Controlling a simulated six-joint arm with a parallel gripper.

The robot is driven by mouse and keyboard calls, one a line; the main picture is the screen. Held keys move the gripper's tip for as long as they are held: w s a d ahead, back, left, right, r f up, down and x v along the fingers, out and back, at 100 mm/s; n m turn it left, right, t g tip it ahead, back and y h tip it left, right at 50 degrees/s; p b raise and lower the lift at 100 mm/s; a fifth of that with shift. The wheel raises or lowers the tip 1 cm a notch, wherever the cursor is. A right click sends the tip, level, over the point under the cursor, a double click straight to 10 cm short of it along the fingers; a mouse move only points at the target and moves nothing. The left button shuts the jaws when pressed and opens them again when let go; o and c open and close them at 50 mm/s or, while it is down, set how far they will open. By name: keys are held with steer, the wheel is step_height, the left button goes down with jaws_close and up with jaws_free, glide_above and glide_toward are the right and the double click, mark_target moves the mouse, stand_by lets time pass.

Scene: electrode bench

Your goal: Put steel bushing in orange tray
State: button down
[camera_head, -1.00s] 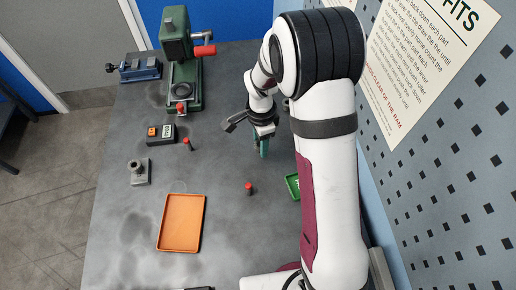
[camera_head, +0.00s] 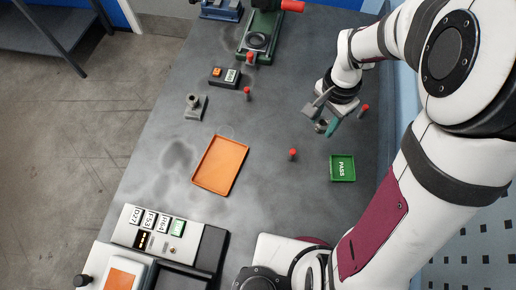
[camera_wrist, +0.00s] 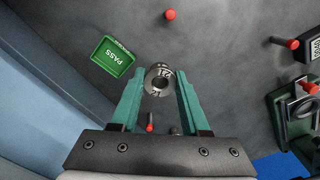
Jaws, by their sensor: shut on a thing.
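The steel bushing (camera_wrist: 158,79) is a short grey ring with a dark bore and markings on its face. In the wrist view it sits between the teal fingertips of my gripper (camera_wrist: 159,88), which is shut on it. In the head view the bushing (camera_head: 321,126) shows at the fingertips of my gripper (camera_head: 325,121), at the right of the bench; whether it touches the bench is unclear. The orange tray (camera_head: 220,165) lies flat and empty on the bench, to the left of and nearer than the gripper. It is not in the wrist view.
A green PASS tray (camera_head: 342,168) lies nearer than the gripper. Red-topped pegs stand around, one (camera_head: 293,154) between the trays and one (camera_head: 365,108) beside the gripper. A grey fixture (camera_head: 195,107) and a button box (camera_head: 224,77) stand left. Display panels (camera_head: 160,232) fill the front left.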

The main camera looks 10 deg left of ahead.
steer(key=s+a+n, duration=0.7)
steer(key=a+n, duration=0.4)
steer(key=a, duration=0.1)
glide_above(221, 165)
steer(key=f, duration=0.6)
steer(key=shift+w+d+f, duration=0.1)
steer(key=shift+d, duration=0.25)
steer(key=f, duration=0.4)
steer(key=shift+a, duration=0.4)
steer(key=shift+f, duration=0.25)
steer(key=shift+c, duration=2)
jaws_free()
steer(key=shift+f, duration=0.1)
